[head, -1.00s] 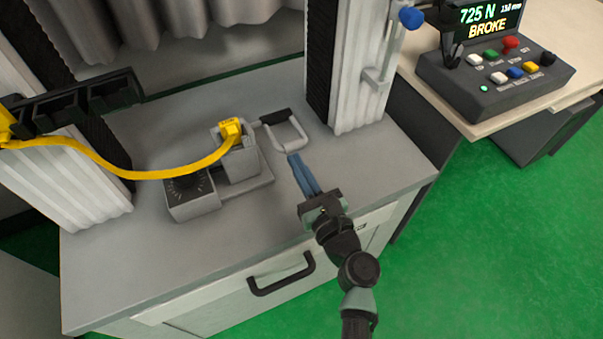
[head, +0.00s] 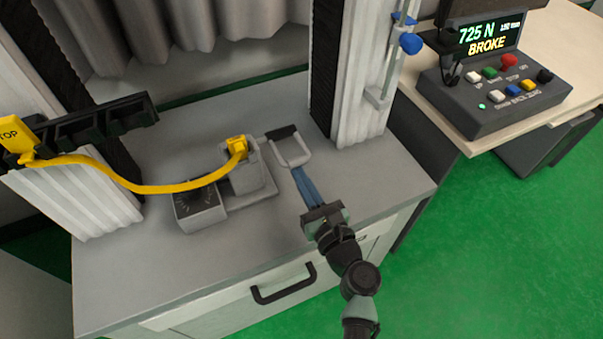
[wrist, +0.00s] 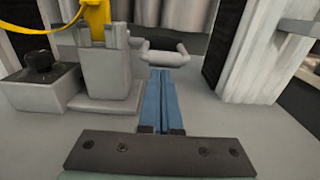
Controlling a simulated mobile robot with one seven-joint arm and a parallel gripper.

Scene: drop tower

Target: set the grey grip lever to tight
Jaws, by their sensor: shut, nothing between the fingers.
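A yellow strap (head: 150,188) runs into the top of the clamp block.
A box with a black dial (head: 198,208) stands left of the clamp block. White ribbed columns (head: 362,80) flank the bench (head: 125,275). A control box (head: 492,100) with coloured buttons and a display reading "725 N BROKE" stands at right. The bench's front is clear.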

